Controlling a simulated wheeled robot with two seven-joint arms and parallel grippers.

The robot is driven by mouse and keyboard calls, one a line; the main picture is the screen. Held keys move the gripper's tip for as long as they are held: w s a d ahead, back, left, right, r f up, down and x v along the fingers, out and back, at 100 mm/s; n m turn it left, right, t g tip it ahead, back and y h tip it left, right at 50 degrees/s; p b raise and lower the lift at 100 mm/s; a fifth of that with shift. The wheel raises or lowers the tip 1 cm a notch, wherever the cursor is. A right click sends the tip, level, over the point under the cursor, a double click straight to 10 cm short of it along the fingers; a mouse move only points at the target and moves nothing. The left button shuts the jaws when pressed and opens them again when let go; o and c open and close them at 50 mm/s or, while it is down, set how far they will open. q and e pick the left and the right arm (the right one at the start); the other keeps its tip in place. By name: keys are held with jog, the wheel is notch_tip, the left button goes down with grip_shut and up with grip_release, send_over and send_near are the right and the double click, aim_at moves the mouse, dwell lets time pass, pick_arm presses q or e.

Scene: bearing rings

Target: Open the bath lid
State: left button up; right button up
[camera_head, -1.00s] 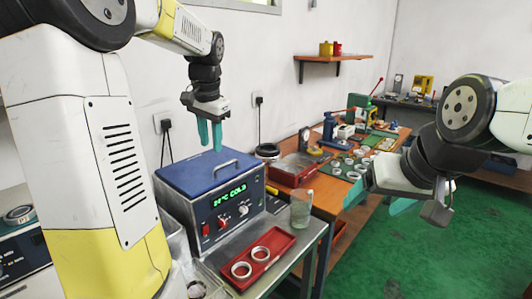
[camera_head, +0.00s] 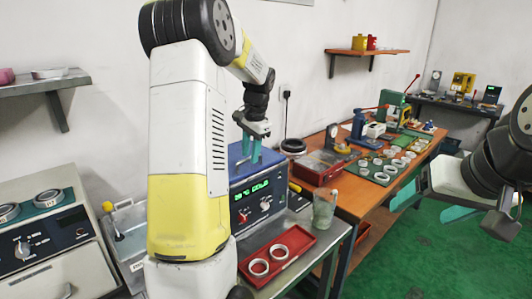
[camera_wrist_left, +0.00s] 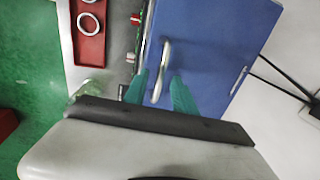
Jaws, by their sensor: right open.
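The bath is a box with a green digital display and knobs on its front (camera_head: 262,197). Its blue lid (camera_head: 236,152) lies flat and closed, partly hidden behind my left arm. The lid's pale bar handle (camera_wrist_left: 163,70) shows in the left wrist view. My left gripper (camera_head: 250,158) points down at the lid. Its teal fingers (camera_wrist_left: 158,92) are apart, with the handle between them in the picture; I cannot tell its height above the handle or whether it touches. My right gripper (camera_head: 430,202) is open and empty over the floor at the right.
A red tray (camera_head: 278,254) with two rings and a glass beaker (camera_head: 324,209) stand in front of and beside the bath. The wooden bench (camera_head: 362,195) holds rings and tools. Another machine (camera_head: 48,240) stands at the left.

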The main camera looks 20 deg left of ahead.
pick_arm(q)
jog(key=shift+f, duration=0.1)
jog(key=shift+c, duration=0.2)
grip_shut()
dwell(1.2)
